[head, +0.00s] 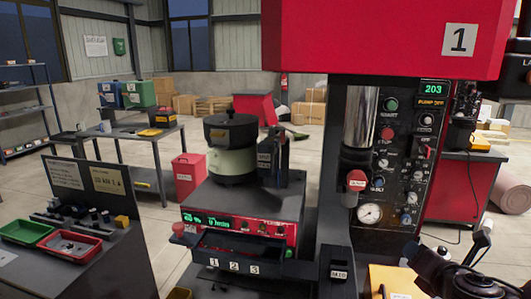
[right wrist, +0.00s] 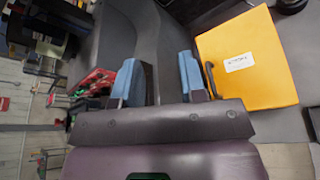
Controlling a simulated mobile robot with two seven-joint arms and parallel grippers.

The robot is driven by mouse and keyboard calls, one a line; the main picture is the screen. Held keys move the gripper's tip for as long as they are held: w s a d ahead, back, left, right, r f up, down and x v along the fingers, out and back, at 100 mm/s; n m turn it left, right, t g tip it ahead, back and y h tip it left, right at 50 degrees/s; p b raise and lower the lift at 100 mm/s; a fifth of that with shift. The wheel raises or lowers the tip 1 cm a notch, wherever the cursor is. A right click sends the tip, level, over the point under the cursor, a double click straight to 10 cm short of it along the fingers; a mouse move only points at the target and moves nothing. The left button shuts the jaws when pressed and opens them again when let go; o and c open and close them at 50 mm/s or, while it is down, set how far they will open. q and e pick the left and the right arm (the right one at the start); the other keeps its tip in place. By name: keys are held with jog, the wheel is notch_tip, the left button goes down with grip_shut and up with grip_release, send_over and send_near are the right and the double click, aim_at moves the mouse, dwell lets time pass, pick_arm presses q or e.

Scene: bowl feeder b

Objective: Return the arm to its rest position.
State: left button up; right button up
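My right gripper (right wrist: 158,80) shows in the right wrist view with its two blue-grey fingers apart. Only a dark grey surface shows between them, and nothing is held. In the same view a yellow box (right wrist: 245,60) with a white label and a dark handle lies to the right of the fingers, apart from them. In the head view my dark right arm comes in at the lower right corner, beside the yellow box (head: 395,281). My left arm and left gripper are not in view.
A red bowl feeder machine (head: 243,205) with a dark-lidded bowl (head: 231,160) stands in the middle. A red press (head: 385,35) marked 1 and its control panel (head: 400,160) rise at the right. A bench with green (head: 25,229) and red trays (head: 68,246) is at the left.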

jog(key=s+a+f+m+g+y, duration=0.1)
jog(key=s+a+f+m+y, duration=0.1)
jog(key=s+a+f+m, duration=0.5)
jog(key=a+f+m+g+y, duration=0.15)
jog(key=f+m, duration=0.35)
jog(key=f, duration=0.5)
jog(key=s+a+f+m+h+b, duration=0.1)
jog(key=s+f+m+h, duration=0.1)
jog(key=s+f+m, duration=1)
jog(key=m, duration=0.3)
jog(key=shift+s+a+f+b, duration=0.2)
jog(key=shift+s+f+b, duration=0.1)
jog(key=shift+s, duration=0.1)
